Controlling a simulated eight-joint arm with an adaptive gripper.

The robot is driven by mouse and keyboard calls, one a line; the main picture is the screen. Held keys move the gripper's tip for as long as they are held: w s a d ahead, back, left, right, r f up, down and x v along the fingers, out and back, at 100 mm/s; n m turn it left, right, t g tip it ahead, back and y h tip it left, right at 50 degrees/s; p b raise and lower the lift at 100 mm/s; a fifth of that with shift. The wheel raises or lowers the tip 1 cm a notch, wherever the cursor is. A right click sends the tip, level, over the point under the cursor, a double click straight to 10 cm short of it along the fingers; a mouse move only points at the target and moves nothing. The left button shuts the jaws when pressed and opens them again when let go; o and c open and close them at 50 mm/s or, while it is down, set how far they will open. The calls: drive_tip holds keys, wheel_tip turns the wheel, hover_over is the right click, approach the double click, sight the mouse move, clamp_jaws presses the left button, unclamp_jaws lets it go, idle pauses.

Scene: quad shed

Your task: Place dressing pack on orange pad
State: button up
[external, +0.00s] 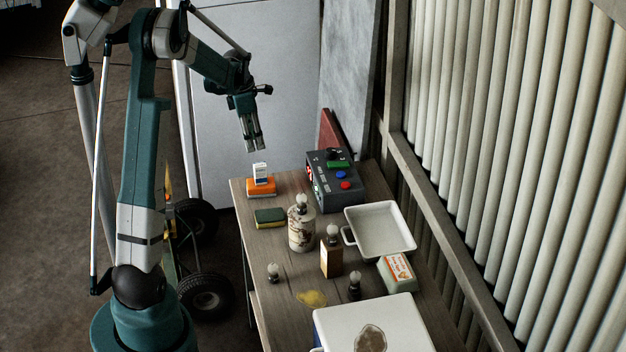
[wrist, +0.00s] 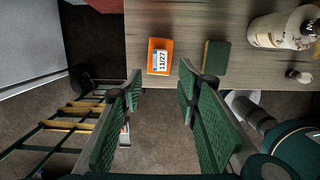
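An orange block (external: 261,187) lies near the far left corner of the table; it also shows in the wrist view (wrist: 151,67). A small white piece marked 11/27 (wrist: 161,60) rests on it or is part of it; I cannot tell which. It appears upright in the external view (external: 260,170). A pale green and white pack with an orange printed label (external: 397,271), possibly the dressing pack, sits at the table's right side, right of the bottles. My gripper (external: 253,147) hangs above the table's far left corner, open and empty, its fingers apart in the wrist view (wrist: 160,85).
A green and yellow sponge (external: 270,218), a patterned bottle (external: 301,229), a brown bottle (external: 331,259) and a white tray (external: 380,228) stand on the table. A grey button box (external: 334,180) is behind. A white lidded box (external: 370,325) fills the near end.

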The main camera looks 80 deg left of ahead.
drive_tip(key=w+d+r+m+t, duration=0.1)
drive_tip(key=w+d+r+m, duration=0.45)
drive_tip(key=d, duration=0.65)
drive_tip(key=w+d+r+m+y, duration=0.1)
drive_tip(key=w+d+r+m, duration=0.4)
drive_tip(key=d, duration=0.7)
drive_tip(key=w+d+r+m+t, duration=0.1)
drive_tip(key=w+d+r+m, duration=0.35)
drive_tip(key=d, duration=0.75)
drive_tip(key=s+d+r+m, duration=0.2)
drive_tip(key=d+m, duration=0.1)
drive_tip(key=d, duration=0.4)
drive_tip(key=s+d+r+m+t, duration=0.1)
drive_tip(key=d+r+m, duration=0.1)
drive_tip(key=d+m, duration=0.35)
drive_tip(key=s+d+r+m, duration=0.2)
drive_tip(key=d, duration=0.6)
drive_tip(key=s+d+f+m+t, duration=0.1)
drive_tip(key=s+d+m, duration=0.3)
drive_tip(key=d, duration=0.3)
drive_tip(key=s+d+f+m+t+h, duration=0.1)
drive_tip(key=s+d+m, duration=0.4)
drive_tip(key=d, duration=0.3)
drive_tip(key=shift+s+d+m, duration=0.25)
drive_tip(key=shift+m, duration=0.5)
drive_tip(key=shift+f, duration=0.15)
wheel_tip(320, 180, down, 4)
drive_tip(key=b, duration=0.4)
